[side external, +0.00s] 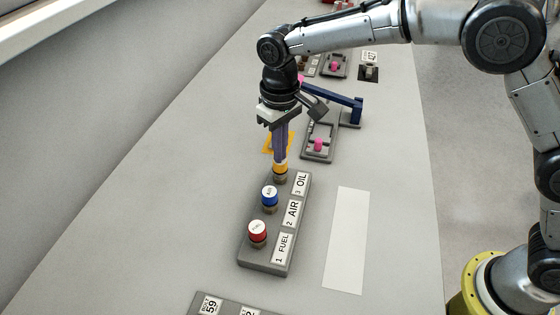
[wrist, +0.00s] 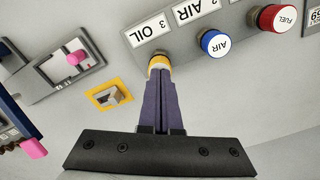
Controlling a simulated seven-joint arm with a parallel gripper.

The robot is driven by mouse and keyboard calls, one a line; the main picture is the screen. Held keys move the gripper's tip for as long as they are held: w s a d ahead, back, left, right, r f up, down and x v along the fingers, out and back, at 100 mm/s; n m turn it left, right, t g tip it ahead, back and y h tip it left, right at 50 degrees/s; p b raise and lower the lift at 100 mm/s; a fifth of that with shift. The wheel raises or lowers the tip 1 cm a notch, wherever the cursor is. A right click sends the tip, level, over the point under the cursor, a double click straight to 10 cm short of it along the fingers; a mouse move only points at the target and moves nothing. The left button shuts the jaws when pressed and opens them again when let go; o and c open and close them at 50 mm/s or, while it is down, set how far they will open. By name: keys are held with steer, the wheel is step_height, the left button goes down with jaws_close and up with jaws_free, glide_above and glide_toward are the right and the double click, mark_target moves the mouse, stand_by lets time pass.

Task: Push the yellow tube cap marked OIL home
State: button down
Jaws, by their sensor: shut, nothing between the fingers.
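The yellow cap (side external: 280,169) sits on the tube at the OIL label, at the far end of the grey block (side external: 265,262). In the wrist view the yellow cap (wrist: 159,62) shows only as a band past my fingertips, so its top and marking are hidden. My gripper (side external: 280,160) points down with its fingers shut and empty, the tips at the top of the cap. In the wrist view my gripper (wrist: 160,74) covers most of the cap. Whether the tips press on it, and how deep the cap sits, I cannot tell.
A blue AIR cap (side external: 269,194) and a red FUEL cap (side external: 257,231) stand along the same block. Behind are a yellow-framed square (wrist: 109,97), a grey fixture with a pink knob (side external: 318,146) and a dark blue bar (side external: 340,98). A blank white strip (side external: 346,240) lies right.

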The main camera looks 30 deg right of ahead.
steer(key=shift+f, duration=0.55)
steer(key=shift+r, duration=3.6)
steer(key=shift+d, duration=0.1)
